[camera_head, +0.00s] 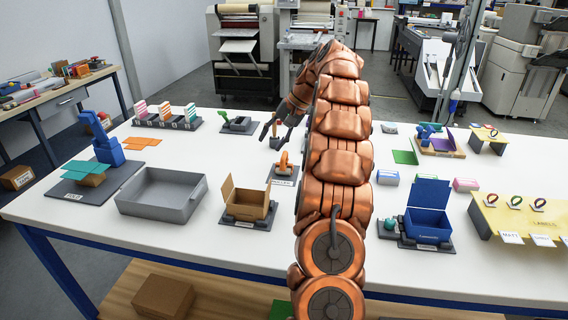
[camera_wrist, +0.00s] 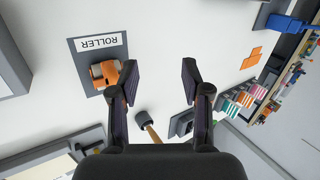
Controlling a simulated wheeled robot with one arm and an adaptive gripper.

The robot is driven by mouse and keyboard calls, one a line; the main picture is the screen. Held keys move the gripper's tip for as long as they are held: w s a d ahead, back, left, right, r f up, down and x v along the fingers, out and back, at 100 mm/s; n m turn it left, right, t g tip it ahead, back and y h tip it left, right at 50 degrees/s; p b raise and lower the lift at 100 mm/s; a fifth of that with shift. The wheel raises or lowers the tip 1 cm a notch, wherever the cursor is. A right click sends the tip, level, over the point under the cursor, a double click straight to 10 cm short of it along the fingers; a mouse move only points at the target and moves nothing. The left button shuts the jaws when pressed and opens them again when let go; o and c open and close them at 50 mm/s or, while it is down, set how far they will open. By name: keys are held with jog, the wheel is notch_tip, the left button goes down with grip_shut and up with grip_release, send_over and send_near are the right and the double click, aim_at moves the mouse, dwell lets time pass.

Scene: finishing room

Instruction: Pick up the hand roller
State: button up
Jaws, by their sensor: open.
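The hand roller (camera_head: 284,164), orange and dark, rests on a grey mat (camera_head: 272,180) labelled "ROLLER" near the middle of the table. In the wrist view the roller (camera_wrist: 104,74) lies left of the jaws, with its right side close to or behind the left finger. The mat (camera_wrist: 84,52) shows its label upside down. My gripper (camera_head: 279,127) is in the air behind the roller in the head view. In the wrist view my gripper (camera_wrist: 159,74) is open, with only white tabletop between its fingers.
A grey tray (camera_head: 160,207) and an open cardboard box (camera_head: 247,206) lie left of the roller. A blue box (camera_head: 428,226) stands right of my arm.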

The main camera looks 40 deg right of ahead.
jog(key=m+t, duration=0.1)
send_near(286, 154)
jog(key=f, duration=0.2)
jog(key=shift+w+a+r+p+x, duration=0.1)
jog(key=shift+a+r+p+x, duration=0.1)
jog(key=shift+x, duration=0.95)
jog(key=shift+w+a+r+p+x, duration=0.1)
jog(key=shift+p+x, duration=0.15)
jog(key=shift+x, duration=0.95)
jog(key=shift+w+a+r+p+x, duration=0.1)
jog(key=shift+w+a+p+x, duration=0.1)
jog(key=shift+x, duration=0.95)
jog(key=shift+w+f, duration=0.2)
jog(key=shift+f, duration=0.25)
grip_shut()
